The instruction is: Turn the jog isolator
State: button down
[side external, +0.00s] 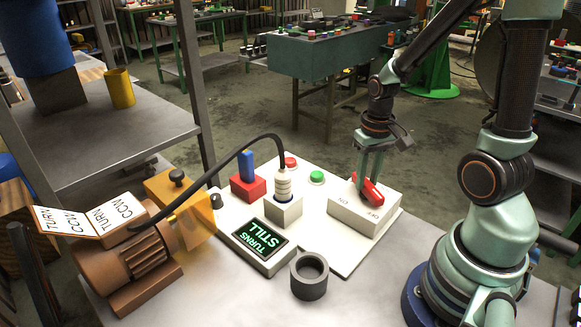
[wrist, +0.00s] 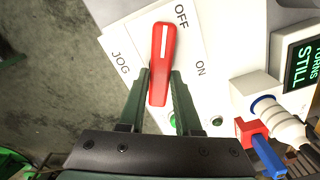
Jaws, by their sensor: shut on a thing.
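The jog isolator is a white box (side external: 352,219) at the right of the white panel, with a red handle (side external: 373,192) on top. In the wrist view the red handle (wrist: 160,62) carries a white line, and its far end points up near OFF. JOG is printed to the left and ON to the right. My gripper (side external: 370,180) reaches down onto the box from above. In the wrist view my gripper's two green fingers (wrist: 161,85) stand on either side of the handle's near part, shut on it. The near end of the handle is between the fingers.
A display (side external: 262,239) reads TURNS STILL. A plug with a black cable (side external: 283,185) stands in a white socket, beside a red block with a blue lever (side external: 248,178). Red and green buttons (side external: 316,177) sit behind. A copper motor (side external: 140,255) and a dark ring (side external: 309,276) stand in front.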

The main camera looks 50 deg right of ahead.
aim_at(369, 182)
jog(key=m, duration=0.6)
jog(key=shift+s+d, duration=0.15)
jog(key=m, duration=0.6)
jog(key=shift+s, duration=0.15)
jog(key=shift+m, duration=0.3)
jog(key=c, duration=0.6)
grip_release()
notch_tip(369, 182, up, 12)
